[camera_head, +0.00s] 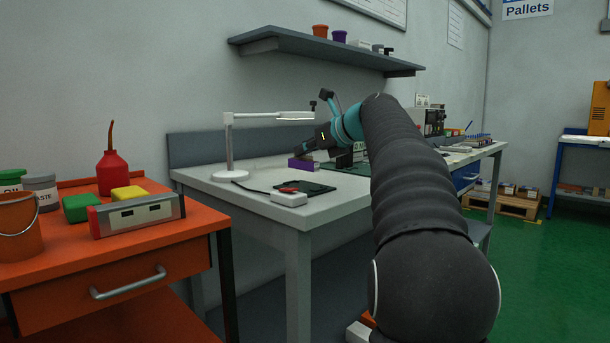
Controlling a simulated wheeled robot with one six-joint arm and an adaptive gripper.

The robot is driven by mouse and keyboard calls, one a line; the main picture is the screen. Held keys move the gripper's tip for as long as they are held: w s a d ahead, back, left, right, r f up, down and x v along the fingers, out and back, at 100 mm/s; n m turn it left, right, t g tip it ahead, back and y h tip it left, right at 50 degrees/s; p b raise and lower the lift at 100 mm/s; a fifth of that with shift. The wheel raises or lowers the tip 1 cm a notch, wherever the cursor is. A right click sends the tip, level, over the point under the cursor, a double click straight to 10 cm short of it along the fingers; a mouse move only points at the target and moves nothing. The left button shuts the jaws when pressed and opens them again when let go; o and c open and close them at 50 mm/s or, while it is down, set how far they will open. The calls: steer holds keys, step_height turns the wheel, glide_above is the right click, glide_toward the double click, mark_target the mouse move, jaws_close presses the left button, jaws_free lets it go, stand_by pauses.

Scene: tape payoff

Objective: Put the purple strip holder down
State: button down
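The purple strip holder (301,164) is a small block with a purple face, low over the grey-white workbench or resting on it; I cannot tell which. My gripper (300,153) reaches in from the right and its dark fingers are right at the top of the holder. The fingers are small and dark, so whether they are closed on the holder or just apart from it is not clear. My arm hides the right part of the bench.
A white lamp (229,150) stands left of the holder, its head reaching over the bench. A black mat (318,187) and a white box with a red tool (289,198) lie in front. An orange cart (150,245) stands at left. A shelf (320,48) hangs above.

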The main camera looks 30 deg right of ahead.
mark_target(304, 166)
steer(key=shift+f+b, duration=0.95)
steer(key=shift+f, duration=1.05)
steer(key=shift+f, duration=0.15)
steer(key=c, duration=1.3)
jaws_free()
steer(key=shift+r, duration=0.2)
steer(key=p+v, duration=0.1)
steer(key=v, duration=1.1)
steer(key=shift+f, duration=0.1)
